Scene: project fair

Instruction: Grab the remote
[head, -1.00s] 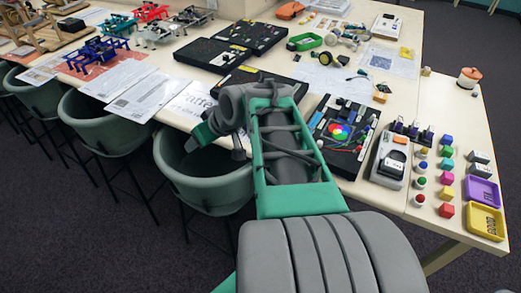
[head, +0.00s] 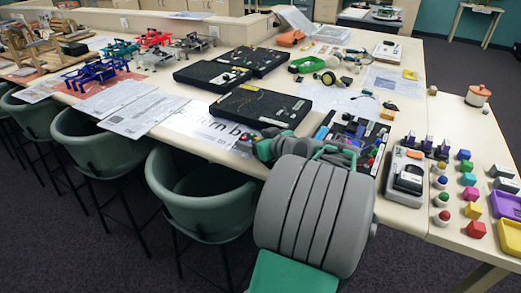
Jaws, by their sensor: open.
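I cannot pick out a remote for certain. A grey and white handheld device with a dark face (head: 406,178) lies on the table, right of a black board (head: 347,130) with small coloured parts. My gripper (head: 250,144) is low over the table's near edge, beside the printed sheet and left of that board. It is small and partly hidden behind my own arm, with nothing seen in it. My arm also covers part of the board and table edge.
Black panels (head: 262,105) lie behind my gripper. A printed sheet (head: 205,128) lies to its left. Small coloured blocks (head: 468,180) and a yellow tray (head: 510,236) are at the right. Green chairs (head: 200,205) line the near edge.

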